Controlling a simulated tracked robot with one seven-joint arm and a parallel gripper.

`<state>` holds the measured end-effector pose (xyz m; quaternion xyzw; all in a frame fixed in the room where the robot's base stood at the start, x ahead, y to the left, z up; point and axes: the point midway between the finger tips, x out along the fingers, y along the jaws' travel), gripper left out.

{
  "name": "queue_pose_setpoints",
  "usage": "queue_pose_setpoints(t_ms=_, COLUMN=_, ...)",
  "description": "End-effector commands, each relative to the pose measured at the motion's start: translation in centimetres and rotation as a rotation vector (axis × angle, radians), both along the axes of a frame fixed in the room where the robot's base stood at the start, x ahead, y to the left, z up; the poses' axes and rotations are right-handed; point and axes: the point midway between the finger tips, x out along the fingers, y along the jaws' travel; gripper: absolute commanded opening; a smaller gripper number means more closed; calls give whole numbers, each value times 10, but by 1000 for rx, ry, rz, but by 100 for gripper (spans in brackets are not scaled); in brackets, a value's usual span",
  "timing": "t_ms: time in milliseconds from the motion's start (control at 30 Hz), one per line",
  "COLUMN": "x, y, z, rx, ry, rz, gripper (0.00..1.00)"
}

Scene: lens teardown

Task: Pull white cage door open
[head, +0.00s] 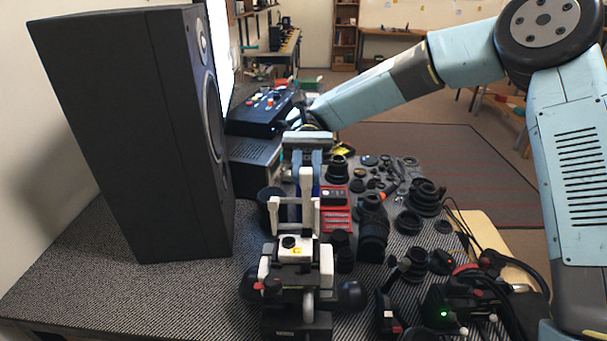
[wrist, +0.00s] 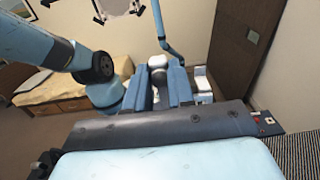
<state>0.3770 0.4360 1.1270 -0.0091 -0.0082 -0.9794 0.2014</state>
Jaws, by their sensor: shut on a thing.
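A white frame-like piece (head: 307,215) with a tall upright bar and shorter side posts stands at the middle of the bench in the head view. I take it for the white cage door, but cannot tell its hinge or how far it is open. My gripper (head: 308,174) reaches in from behind, with its fingers at the top of the upright bar, shut on it. In the wrist view my gripper (wrist: 161,85) shows two blue fingers with something pale between them. The exact contact is too small to make out.
A white and black device (head: 293,246) stands in front of the frame. A tall black speaker (head: 130,130) is at left. A red box (head: 335,212) and several black lens parts (head: 373,230) crowd the right side. Cables lie at the front right.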

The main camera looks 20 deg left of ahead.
Motion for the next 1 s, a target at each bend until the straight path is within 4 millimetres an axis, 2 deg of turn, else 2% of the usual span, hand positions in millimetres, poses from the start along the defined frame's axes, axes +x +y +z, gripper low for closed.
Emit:
queue_pose_setpoints(t_ms=100, x=10, y=1, z=-3, rx=-23, ry=59, rz=-4, gripper=0)
queue_pose_setpoints(t_ms=400, x=22, y=6, z=-8, rx=-75, ry=171, rz=-5, gripper=0)
queue_pose_setpoints(t_ms=1000, x=30, y=10, z=-13, rx=-113, ry=252, rz=-6, gripper=0)
